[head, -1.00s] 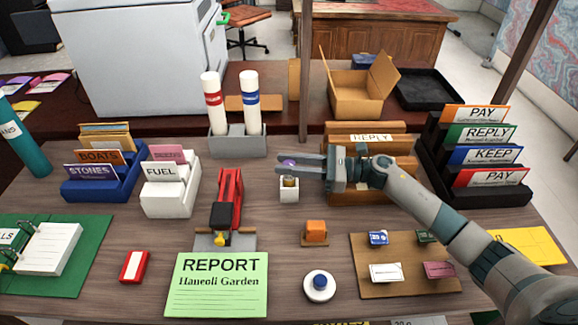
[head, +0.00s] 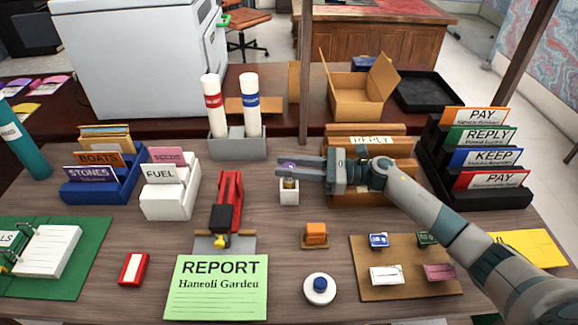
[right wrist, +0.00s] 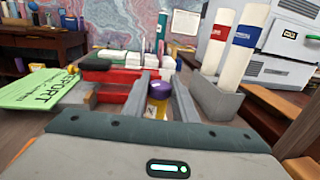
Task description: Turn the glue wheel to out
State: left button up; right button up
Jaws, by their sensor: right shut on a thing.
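A small glue stick with a purple top (head: 289,164) and a yellowish body (head: 290,183) stands upright in a white square holder (head: 289,197) in the middle of the desk. In the right wrist view, its purple top (right wrist: 159,89) and yellow lower part (right wrist: 156,107) show between my fingers. My right gripper (head: 283,167) reaches in from the right with its jaws level and is shut on the glue stick near its top. The fingers also show in the right wrist view (right wrist: 161,84). I cannot make out the wheel's mark. My left gripper is not in view.
A grey holder with two white tubes (head: 238,146) stands behind the glue. A red stapler (head: 230,190) is to its left. A wooden card rack (head: 371,196) lies close behind my right gripper. An orange block (head: 316,232) sits in front. Bare desk surrounds the holder.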

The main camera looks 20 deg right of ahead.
dwell(0.3)
jog(key=o, duration=1.1)
jog(key=shift+s+d+f, duration=0.15)
jog(key=shift+d+f, duration=0.05)
jog(key=shift+d, duration=0.15)
jog(key=b+v, duration=0.5)
jog(key=v, duration=1)
jog(key=shift+d, duration=0.2)
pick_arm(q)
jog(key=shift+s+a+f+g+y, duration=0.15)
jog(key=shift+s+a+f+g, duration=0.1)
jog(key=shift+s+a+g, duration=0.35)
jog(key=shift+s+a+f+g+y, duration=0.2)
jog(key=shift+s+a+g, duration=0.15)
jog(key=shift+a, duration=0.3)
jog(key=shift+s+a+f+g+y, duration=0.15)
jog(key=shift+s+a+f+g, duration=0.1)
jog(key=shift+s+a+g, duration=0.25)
pick_arm(e)
jog(key=shift+s+d+r, duration=0.15)
jog(key=shift+s+d, duration=0.15)
jog(key=shift+d, duration=0.25)
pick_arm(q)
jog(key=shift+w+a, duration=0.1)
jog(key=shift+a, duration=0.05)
